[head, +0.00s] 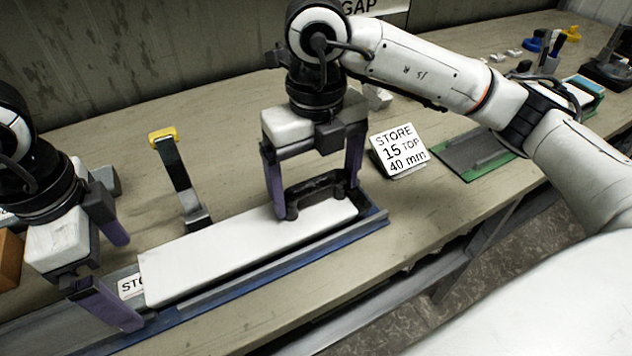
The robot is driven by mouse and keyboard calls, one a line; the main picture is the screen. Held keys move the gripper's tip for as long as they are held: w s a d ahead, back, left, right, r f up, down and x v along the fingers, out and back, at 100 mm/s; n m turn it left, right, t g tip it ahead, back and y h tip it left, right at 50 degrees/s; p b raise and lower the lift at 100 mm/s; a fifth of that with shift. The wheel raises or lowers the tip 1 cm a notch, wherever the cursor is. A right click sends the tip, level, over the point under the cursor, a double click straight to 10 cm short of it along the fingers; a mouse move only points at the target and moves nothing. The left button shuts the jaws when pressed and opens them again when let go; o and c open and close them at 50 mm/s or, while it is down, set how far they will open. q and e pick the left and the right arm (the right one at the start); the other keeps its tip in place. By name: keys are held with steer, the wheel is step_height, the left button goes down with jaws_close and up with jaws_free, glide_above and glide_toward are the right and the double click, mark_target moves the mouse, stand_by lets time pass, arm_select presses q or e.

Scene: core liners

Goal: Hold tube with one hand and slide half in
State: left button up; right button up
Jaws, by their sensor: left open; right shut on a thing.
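A long white piece (230,252), likely the tube or half, lies in a blue-edged grey rail (290,266) on the bench. A black bracket-like handle (318,185) sits at its right end. My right gripper (320,200) comes down from above with its purple fingers on either side of this handle and is shut on it. My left gripper (122,278) is open at the left end of the white piece, with one finger on the far side and one on the near side. I cannot tell a separate half from the tube. A partly hidden label (131,286) lies by the left end.
A green-edged grey tray (480,150) is further right. Bench space in front of the sign is clear.

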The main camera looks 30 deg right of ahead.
arm_select(q)
steer(key=shift+r, duration=2.15)
